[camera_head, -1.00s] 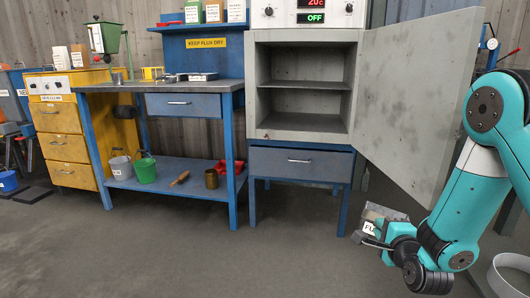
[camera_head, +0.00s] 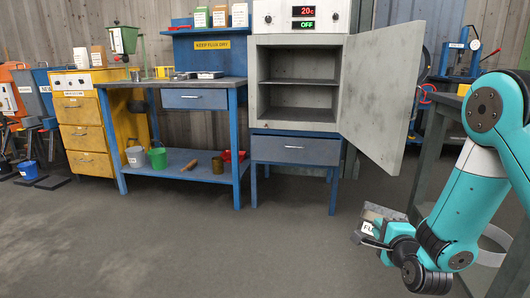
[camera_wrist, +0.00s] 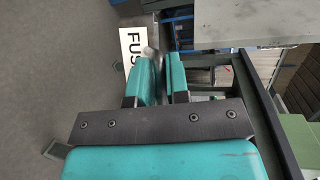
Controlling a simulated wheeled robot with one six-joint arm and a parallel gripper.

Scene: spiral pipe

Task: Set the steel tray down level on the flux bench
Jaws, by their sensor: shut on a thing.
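My gripper (camera_head: 376,241) is shut at the lower right of the head view, low over the floor and well away from the bench. The flux bench (camera_head: 235,84), blue with a grey top, stands at the back left under a "KEEP FLUX DRY" sign (camera_head: 212,45).
A small silver tray-like box (camera_head: 210,75) and other small items sit on the bench top. Right of the bench stands a grey oven (camera_head: 297,125), its door (camera_head: 380,100) swung open towards me. A dark table frame (camera_head: 430,160) is behind my arm. The floor (camera_head: 230,250) ahead is clear.

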